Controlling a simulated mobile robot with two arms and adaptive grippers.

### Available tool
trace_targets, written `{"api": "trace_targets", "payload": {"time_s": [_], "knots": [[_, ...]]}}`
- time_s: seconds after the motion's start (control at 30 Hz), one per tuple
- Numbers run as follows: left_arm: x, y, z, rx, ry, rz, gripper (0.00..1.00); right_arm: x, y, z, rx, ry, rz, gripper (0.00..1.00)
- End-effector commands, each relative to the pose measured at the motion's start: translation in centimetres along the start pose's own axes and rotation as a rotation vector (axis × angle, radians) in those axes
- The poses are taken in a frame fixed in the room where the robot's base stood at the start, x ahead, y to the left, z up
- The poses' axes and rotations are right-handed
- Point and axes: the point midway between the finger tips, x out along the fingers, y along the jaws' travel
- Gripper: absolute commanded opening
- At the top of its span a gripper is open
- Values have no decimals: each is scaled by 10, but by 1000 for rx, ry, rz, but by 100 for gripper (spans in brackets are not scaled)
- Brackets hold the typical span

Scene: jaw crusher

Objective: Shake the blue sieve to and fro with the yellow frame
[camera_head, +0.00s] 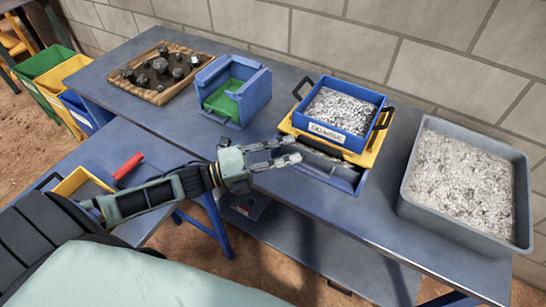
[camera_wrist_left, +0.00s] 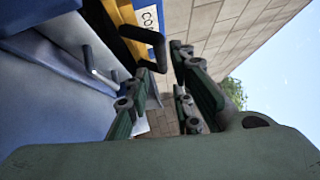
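The blue sieve (camera_head: 375,99), filled with grey grit and bearing a white label, sits on the yellow frame (camera_head: 367,157). A black handle shows at each side of the sieve. A blue tray (camera_head: 345,184) lies beneath the frame. My left gripper (camera_head: 291,151) is open and empty, just left of the frame's front corner in the head view. The left wrist view shows its fingers (camera_wrist_left: 160,68) apart, with the yellow frame (camera_wrist_left: 134,43), the blue sieve (camera_wrist_left: 145,4) and a black handle (camera_wrist_left: 150,43) beyond them. My right gripper is not in view.
A grey bin (camera_head: 408,201) of pale grit stands right of the sieve. A blue crusher-like box with green inside (camera_head: 237,91) and a wooden tray of dark rocks (camera_head: 142,89) stand left. A red-handled tool (camera_head: 128,166) lies on the nearer table. A brick wall (camera_head: 340,50) runs behind.

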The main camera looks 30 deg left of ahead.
Motion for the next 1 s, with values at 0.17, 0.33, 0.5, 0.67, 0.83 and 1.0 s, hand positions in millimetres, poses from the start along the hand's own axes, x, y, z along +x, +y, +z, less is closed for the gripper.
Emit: {"api": "trace_targets", "payload": {"time_s": [0.17, 0.33, 0.5, 0.67, 0.83, 1.0], "knots": [[-26, 1, 0, -1, -1, 3, 22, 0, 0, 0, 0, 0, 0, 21], [-37, 0, 0, 0, -1, 1, 22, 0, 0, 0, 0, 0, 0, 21], [-38, 0, 0, 0, 0, 0, 22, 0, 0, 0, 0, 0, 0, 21], [-38, 0, 0, 0, 0, 0, 22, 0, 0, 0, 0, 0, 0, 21], [-38, 0, 0, 0, 0, 0, 22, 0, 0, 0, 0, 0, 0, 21], [-38, 0, 0, 0, 0, 1, 22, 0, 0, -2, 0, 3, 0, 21]]}}
